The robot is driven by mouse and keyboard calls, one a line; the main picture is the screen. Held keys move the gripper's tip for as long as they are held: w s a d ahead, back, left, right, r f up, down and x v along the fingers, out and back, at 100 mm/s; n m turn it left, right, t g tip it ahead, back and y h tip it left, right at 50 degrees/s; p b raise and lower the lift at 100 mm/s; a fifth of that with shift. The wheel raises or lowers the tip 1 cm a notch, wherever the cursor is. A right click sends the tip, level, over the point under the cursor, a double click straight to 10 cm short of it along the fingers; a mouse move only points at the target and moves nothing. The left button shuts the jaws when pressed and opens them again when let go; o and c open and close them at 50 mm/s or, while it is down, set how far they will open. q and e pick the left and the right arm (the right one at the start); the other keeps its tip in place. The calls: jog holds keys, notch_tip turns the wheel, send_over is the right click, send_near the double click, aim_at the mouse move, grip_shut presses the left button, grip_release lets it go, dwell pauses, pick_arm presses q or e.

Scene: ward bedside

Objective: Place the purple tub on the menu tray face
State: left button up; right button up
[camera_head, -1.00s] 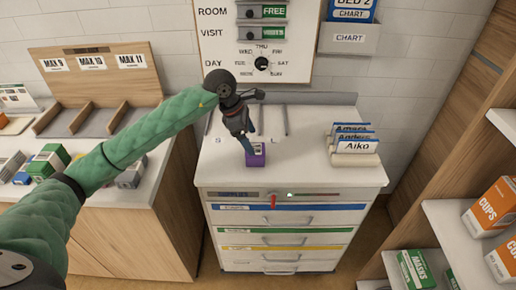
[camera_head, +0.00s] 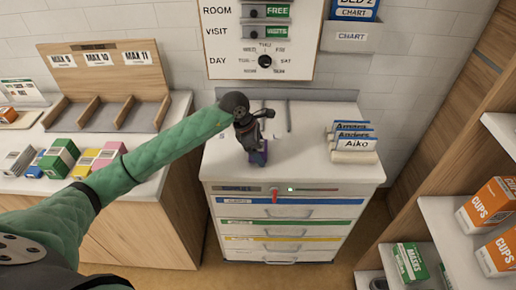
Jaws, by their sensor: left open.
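The purple tub (camera_head: 262,157) stands on the white top of the drawer cart (camera_head: 225,172), near its front edge. My left gripper (camera_head: 256,151) points down at the tub and hides most of it. Its jaws are open; whether they touch the tub is hard to see. I cannot identify the menu tray with certainty. A small wooden tray (camera_head: 22,120) lies at the far left, in front of a small printed stand (camera_head: 22,93). My right gripper is out of view.
Name cards (camera_head: 356,144) stand in a holder on the cart's right. Several small boxes (camera_head: 60,158) and a wooden divided rack (camera_head: 122,118) fill the left counter. An open shelf with orange boxes (camera_head: 489,202) is at the right. The cart top's middle right is clear.

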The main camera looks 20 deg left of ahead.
pick_arm(q)
jog(key=shift+f, duration=0.15)
jog(key=shift+c, duration=0.4)
jog(key=c, duration=1.2)
